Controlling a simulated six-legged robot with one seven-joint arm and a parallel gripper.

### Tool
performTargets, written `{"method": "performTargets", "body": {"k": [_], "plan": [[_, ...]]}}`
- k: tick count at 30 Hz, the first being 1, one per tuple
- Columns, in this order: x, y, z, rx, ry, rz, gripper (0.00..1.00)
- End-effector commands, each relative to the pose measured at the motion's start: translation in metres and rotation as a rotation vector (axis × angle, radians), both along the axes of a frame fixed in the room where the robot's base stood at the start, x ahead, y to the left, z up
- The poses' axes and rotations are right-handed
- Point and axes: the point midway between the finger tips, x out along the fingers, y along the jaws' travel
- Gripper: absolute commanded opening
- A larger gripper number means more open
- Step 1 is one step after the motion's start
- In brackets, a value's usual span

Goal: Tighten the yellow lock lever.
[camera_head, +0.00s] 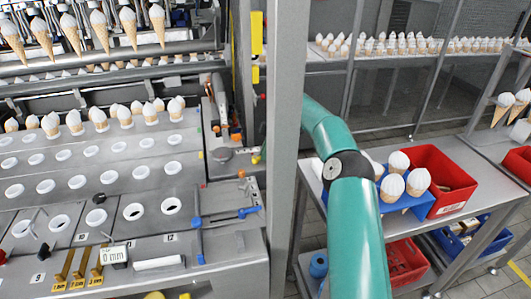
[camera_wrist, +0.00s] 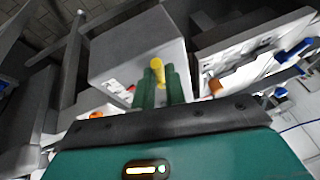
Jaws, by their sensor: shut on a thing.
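The yellow lock lever (camera_wrist: 157,70) shows in the wrist view, upright between the two green fingers of my gripper (camera_wrist: 161,80). The fingers are shut on it, and its rounded yellow end stands out above them. Its lower part is hidden between the fingers. Behind it is a grey box-shaped housing (camera_wrist: 125,55). Small yellow bits show at the bottom edge there, but I cannot tell whether either is the lever.
In the head view, a grey machine (camera_head: 215,249) with rows of holes and cones stands at left. A grey post (camera_head: 284,150) rises beside my arm. At right, a metal table holds cones in a blue holder (camera_head: 402,202) and a red bin (camera_head: 440,170).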

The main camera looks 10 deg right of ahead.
Motion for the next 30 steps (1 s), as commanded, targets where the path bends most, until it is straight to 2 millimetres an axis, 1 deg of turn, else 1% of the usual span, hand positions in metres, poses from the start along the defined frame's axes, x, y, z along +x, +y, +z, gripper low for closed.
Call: {"method": "performTargets", "body": {"k": [7, 19, 20, 22, 23, 30], "plan": [[0.0023, -0.0009, 0.0019, -0.001, -0.003, 0.048, 0.00], [0.0023, -0.0010, 0.0020, -0.001, -0.003, 0.053, 0.00], [0.0023, -0.0010, 0.0020, -0.001, -0.003, 0.052, 0.18], [0.0023, -0.0008, 0.0018, -0.001, -0.003, 0.052, 0.32], [0.0023, -0.0007, 0.0016, -0.001, -0.003, 0.052, 0.34], [0.0023, -0.0003, 0.0007, -0.001, -0.002, 0.052, 0.34]]}}
